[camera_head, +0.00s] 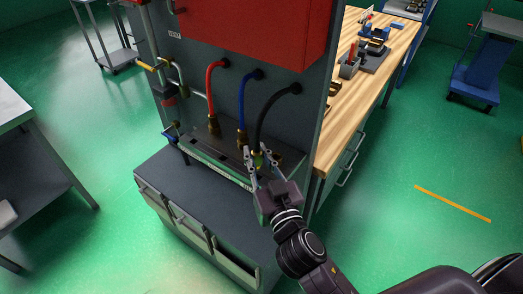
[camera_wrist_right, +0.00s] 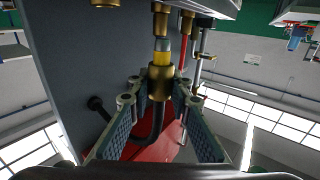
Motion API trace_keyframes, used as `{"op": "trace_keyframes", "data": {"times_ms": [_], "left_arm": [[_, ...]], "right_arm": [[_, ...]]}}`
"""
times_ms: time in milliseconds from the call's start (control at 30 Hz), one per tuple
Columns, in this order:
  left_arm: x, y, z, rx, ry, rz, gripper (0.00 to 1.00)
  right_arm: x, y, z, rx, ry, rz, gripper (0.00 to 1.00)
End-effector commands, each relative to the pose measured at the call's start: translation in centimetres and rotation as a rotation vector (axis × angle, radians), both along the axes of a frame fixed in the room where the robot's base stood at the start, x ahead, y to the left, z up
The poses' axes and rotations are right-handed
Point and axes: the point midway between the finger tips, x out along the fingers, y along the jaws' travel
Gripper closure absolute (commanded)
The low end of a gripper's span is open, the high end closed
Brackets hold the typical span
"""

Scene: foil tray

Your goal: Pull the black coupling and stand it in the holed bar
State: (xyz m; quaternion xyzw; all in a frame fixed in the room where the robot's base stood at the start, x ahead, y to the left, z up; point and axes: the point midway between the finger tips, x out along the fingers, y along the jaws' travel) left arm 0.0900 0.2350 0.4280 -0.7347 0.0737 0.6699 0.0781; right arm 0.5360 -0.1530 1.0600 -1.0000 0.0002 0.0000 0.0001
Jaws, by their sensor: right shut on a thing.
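The black hose (camera_head: 262,112) curves down from the grey panel to its brass coupling. My right gripper (camera_head: 259,155) is shut on this coupling at the right end of the ledge. In the right wrist view, the brass coupling (camera_wrist_right: 159,84) sits between the fingers, with a yellow band and a grey tip beyond it. The tip points at a brass fitting (camera_wrist_right: 161,14); I cannot tell whether they touch. A long bar with a pale front (camera_head: 212,168) runs along the ledge's front; its holes are too small to make out. My left gripper is not in view.
The red hose (camera_head: 210,80) and blue hose (camera_head: 241,103) end in brass couplings left of the black one. A red cabinet (camera_head: 250,30) overhangs them. Grey bins (camera_head: 190,225) stand below the ledge. A wooden workbench (camera_head: 345,120) stands to the right.

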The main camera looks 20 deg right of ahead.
Motion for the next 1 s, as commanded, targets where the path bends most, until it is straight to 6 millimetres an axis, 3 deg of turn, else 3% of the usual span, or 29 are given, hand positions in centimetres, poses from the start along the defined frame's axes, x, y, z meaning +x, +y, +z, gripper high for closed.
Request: {"op": "trace_keyframes", "data": {"times_ms": [700, 1000], "left_arm": [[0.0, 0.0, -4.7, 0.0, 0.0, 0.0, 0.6], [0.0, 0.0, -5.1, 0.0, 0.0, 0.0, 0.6]], "right_arm": [[0.0, 0.0, -5.0, 0.001, 0.0, 0.001, 1.0], [0.0, 0.0, -5.4, 0.0, 0.0, 0.0, 1.0]]}}
